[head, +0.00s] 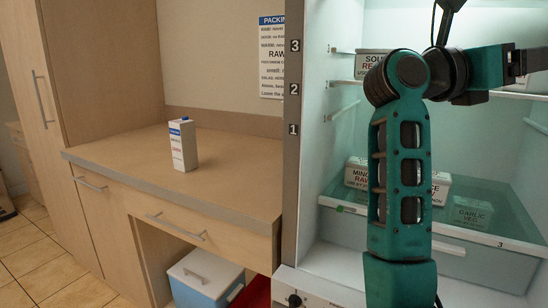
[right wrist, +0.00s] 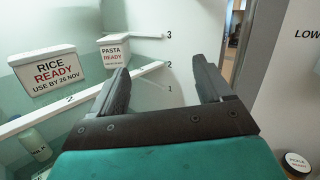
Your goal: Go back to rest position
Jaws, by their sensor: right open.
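My right gripper (right wrist: 163,78) is open in the right wrist view, with its two dark fingers apart and nothing between them. It is among the fridge shelves, with the RICE READY box (right wrist: 47,70) and the PASTA READY box (right wrist: 115,50) to the left of the fingers. In the head view my teal right arm rises in front of the open fridge (head: 345,130) and bends right at the top. Its far end runs to the right edge. My left gripper is in neither view.
A box marked SOUP (head: 370,65) sits on an upper shelf, partly behind my arm. A white carton (head: 183,147) stands on the wooden counter (head: 120,150). A cooler (head: 200,285) is below. A PICKLE jar (right wrist: 297,163) shows lower right.

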